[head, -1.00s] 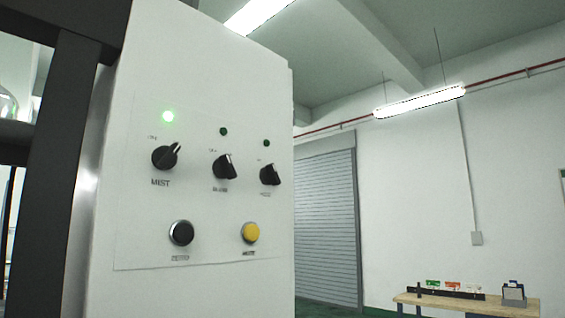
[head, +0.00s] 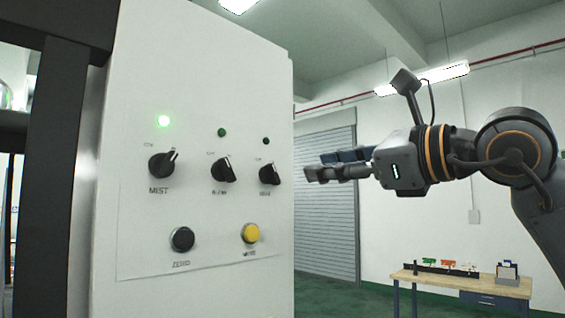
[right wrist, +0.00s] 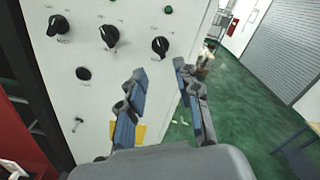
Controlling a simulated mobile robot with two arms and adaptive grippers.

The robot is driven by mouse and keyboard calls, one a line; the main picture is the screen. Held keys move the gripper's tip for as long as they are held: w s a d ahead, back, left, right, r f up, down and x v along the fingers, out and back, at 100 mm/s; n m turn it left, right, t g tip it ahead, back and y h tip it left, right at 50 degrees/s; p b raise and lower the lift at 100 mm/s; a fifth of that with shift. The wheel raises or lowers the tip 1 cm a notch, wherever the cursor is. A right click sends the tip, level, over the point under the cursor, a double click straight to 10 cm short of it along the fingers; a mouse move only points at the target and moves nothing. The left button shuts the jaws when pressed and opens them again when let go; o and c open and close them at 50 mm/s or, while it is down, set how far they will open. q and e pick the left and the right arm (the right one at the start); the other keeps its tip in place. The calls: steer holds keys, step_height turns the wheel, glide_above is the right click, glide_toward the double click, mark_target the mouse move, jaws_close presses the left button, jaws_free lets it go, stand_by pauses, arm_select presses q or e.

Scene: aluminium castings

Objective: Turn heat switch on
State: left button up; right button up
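A white control panel (head: 205,270) fills the left of the head view. It carries three black rotary knobs in a row. In the right wrist view the right knob (right wrist: 160,46) lies ahead of the fingers. My right gripper (head: 316,167) is open and empty, right of the panel and apart from it; its parted fingers (right wrist: 167,92) show in the wrist view. My left gripper is out of view.
Below the knobs are a black button (head: 181,239), marked ZERO, and a yellow button (head: 250,233). A dark post (head: 52,180) stands left of the panel. A workbench (head: 455,284) stands at the back right. The space right of the panel is open floor.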

mark_target(275, 171)
steer(key=p+x, duration=0.3)
steer(key=x, duration=0.6)
steer(key=shift+w+a+r+p, duration=0.1)
steer(key=shift+a+p, duration=0.05)
steer(key=shift+p, duration=0.25)
steer(key=shift+w+a, duration=0.25)
steer(key=shift+c, duration=0.2)
jaws_close()
